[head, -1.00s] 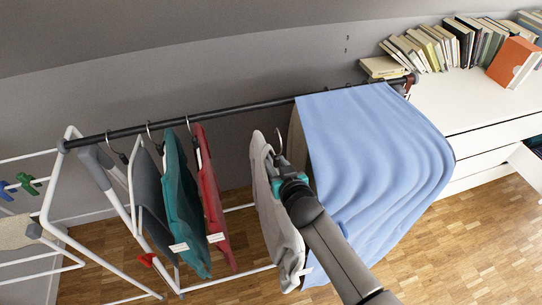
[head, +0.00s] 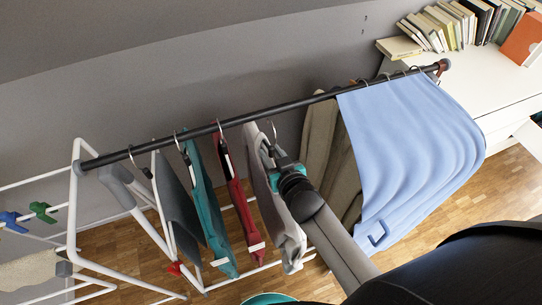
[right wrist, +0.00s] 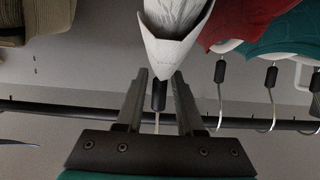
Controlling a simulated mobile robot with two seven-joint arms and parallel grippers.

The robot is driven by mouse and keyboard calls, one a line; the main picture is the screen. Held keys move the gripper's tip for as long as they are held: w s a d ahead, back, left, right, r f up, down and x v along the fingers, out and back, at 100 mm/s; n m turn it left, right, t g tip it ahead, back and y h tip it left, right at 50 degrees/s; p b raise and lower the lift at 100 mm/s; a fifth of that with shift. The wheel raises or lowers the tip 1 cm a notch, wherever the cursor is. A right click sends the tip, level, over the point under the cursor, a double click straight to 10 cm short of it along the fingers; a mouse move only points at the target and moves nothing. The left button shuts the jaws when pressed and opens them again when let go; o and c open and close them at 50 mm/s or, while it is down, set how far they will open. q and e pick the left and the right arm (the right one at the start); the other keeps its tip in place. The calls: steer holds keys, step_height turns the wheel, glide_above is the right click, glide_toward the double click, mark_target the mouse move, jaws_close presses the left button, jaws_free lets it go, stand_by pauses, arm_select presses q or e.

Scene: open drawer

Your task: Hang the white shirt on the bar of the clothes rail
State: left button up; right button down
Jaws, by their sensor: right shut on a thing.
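The white shirt (head: 279,205), greyish-white on a hanger, hangs upright below the bar (head: 240,121) of the clothes rail, between a red garment and the brown garments. My right gripper (head: 274,153) is shut on its hanger just below the hook. The right wrist view, seen upside down, shows the fingers (right wrist: 158,88) on either side of the black hanger neck, with the white collar (right wrist: 176,40) above. The hook top shows close to the bar in the head view; I cannot tell whether it rests over it. My left gripper is not in view.
A red garment (head: 231,180), a teal one (head: 208,205) and a dark grey one (head: 176,200) hang to the left. Brown garments (head: 330,150) and a blue cloth (head: 410,150) hang to the right. A white drying rack (head: 72,215) stands at left.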

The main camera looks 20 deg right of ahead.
mark_target(262, 139)
steer(key=shift+w+a+b, duration=0.1)
steer(key=shift+w+b, duration=0.5)
steer(key=shift+w, duration=1.25)
steer(key=shift+w+a+b, duration=0.1)
steer(key=shift+w+b, duration=0.8)
steer(key=shift+w, duration=1.05)
steer(key=shift+f+b, duration=1)
steer(key=shift+f, duration=0.2)
steer(key=shift+c, duration=2.2)
jaws_free()
steer(key=shift+f, duration=0.1)
steer(key=shift+s, duration=0.1)
